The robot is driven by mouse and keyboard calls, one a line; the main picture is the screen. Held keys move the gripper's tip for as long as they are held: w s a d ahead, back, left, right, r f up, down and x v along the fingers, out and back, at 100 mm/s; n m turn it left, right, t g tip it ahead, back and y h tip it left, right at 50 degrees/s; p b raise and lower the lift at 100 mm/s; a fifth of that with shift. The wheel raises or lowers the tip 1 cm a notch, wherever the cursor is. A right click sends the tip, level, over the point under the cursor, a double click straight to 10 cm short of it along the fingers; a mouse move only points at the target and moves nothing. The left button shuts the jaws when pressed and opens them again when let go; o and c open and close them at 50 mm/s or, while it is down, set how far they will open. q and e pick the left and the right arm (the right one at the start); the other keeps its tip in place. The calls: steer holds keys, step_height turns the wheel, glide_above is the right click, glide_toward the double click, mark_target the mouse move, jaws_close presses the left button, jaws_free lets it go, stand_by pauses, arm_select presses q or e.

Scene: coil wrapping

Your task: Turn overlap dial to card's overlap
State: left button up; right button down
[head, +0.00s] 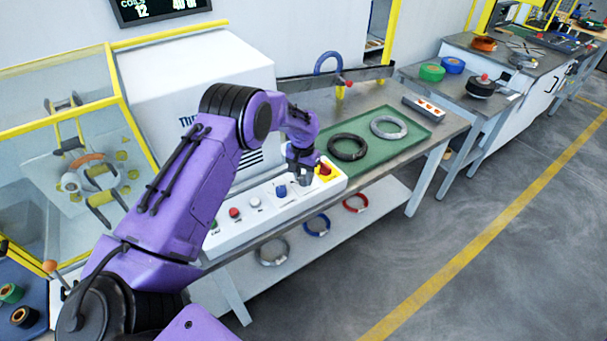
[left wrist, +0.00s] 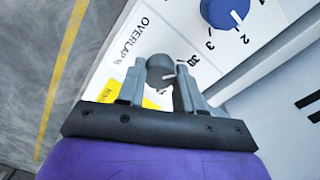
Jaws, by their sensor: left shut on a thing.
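The overlap dial (left wrist: 158,66) is a grey knob on the white control panel (head: 262,207), beside the printed words "OVERLAP %". My left gripper (head: 303,178) reaches down onto the panel from above. In the left wrist view its two fingers (left wrist: 161,80) are shut on the overlap dial, one on each side. The dial's white pointer mark points right, toward the right finger. A number beside that finger is partly covered and I cannot read it surely. In the head view the gripper hides the dial. I cannot make out a card. My right gripper is not in view.
A blue dial (left wrist: 226,12) with numbers sits close to the gripper; it also shows in the head view (head: 281,191). A red and yellow switch (head: 325,171) stands at the panel's right end. A green mat (head: 376,158) holds black and grey coils.

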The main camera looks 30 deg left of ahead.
mark_target(303, 177)
arm_select(q)
steer(key=shift+r+n, duration=0.1)
steer(key=shift+n, duration=0.4)
steer(key=o, duration=1)
steer(key=shift+o, duration=0.2)
step_height(303, 177, up, 10)
steer(key=b, duration=0.2)
steer(key=shift+a+r, duration=0.2)
